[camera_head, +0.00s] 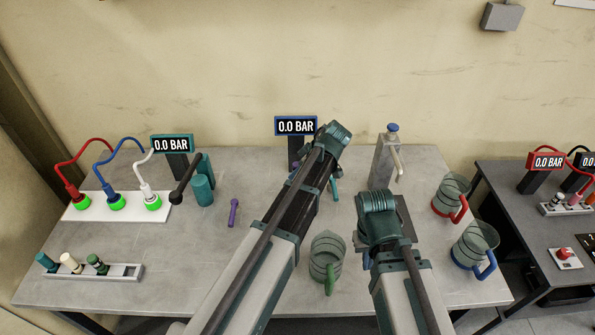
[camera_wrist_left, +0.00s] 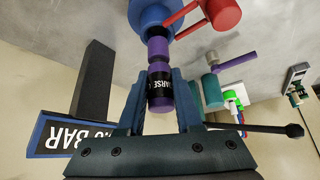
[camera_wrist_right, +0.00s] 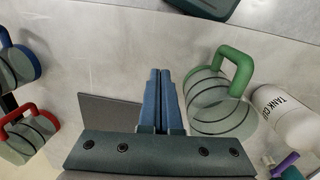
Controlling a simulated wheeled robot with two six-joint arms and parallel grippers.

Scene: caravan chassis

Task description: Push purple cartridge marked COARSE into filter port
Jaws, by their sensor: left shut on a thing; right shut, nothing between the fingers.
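The purple cartridge (camera_wrist_left: 158,98) has a black band with white lettering, of which "ARSE" is readable in the left wrist view. My left gripper (camera_wrist_left: 161,76) is shut on it, with a finger on each side. The cartridge's far purple end points at the round blue filter port (camera_wrist_left: 147,14) and meets its mouth in that view; I cannot tell how deep it sits. My right gripper (camera_wrist_right: 160,72) is shut and empty, above the table near a green-handled jug (camera_wrist_right: 217,100).
A red part (camera_wrist_left: 222,14) with arms adjoins the port. A blue-framed display (camera_head: 296,126) reads 0.0 BAR behind my left arm. Jugs with red (camera_head: 451,195) and blue (camera_head: 474,245) handles stand right. A small purple piece (camera_head: 233,212) stands left of my left arm.

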